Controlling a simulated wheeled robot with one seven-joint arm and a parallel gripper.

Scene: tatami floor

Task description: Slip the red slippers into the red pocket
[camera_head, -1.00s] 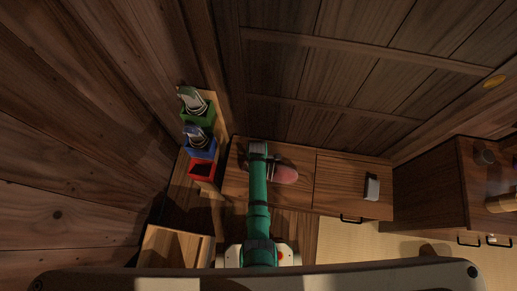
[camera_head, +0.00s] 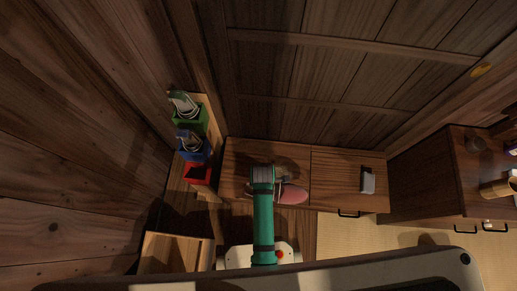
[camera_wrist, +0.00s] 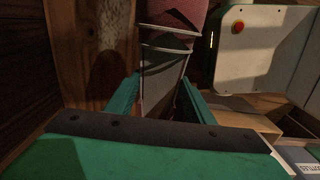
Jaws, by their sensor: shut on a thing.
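The red slippers (camera_head: 291,193) stick out to the right of my arm's end in the head view, above the wooden cabinet top. In the wrist view they show as a pale grey sole part with a dull red toe part (camera_wrist: 178,14) at the top. My gripper (camera_wrist: 160,88) is shut on the pale end, one green finger on each side. In the head view my wrist hides the fingers. The red pocket (camera_head: 197,174) is an open-topped box at the near end of the rack on the left. It looks empty and stands apart from the slippers.
A blue pocket (camera_head: 194,153) and a green pocket (camera_head: 189,119), each with pale slippers in it, line up behind the red one. A small grey-white object (camera_head: 367,182) lies on the cabinet (camera_head: 335,172) at right. Wooden walls close in behind and at left.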

